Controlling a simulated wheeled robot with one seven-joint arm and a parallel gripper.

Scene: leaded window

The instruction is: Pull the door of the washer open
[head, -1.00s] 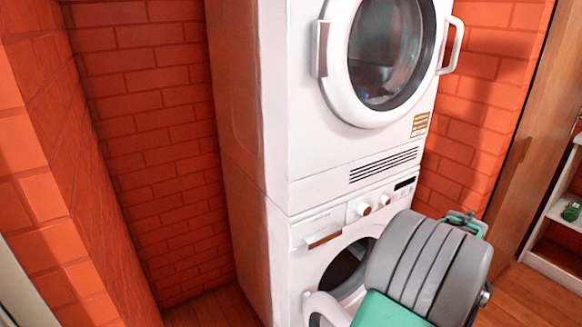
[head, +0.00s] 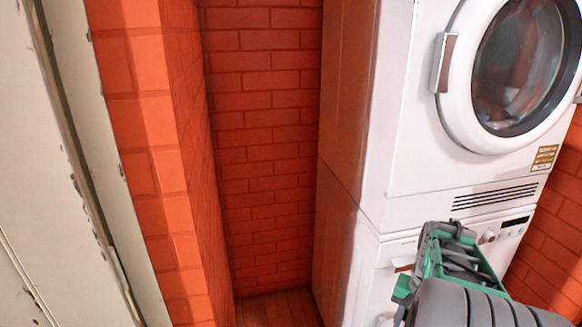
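The washer (head: 394,250) is the lower of two stacked white machines, at the right of the head view. A strip of its front panel and a knob (head: 487,237) show. Its round door is hidden behind my arm and below the picture edge. My gripper (head: 449,229), green and grey, is in front of the washer's control panel as seen from the head. I cannot tell whether it touches anything or whether its fingers are apart.
The upper machine (head: 412,150) has a closed round glass door (head: 518,65). A red brick wall (head: 265,150) stands left of the stack, with a narrow floor gap (head: 278,308) between. A pale worn panel (head: 60,200) fills the left edge.

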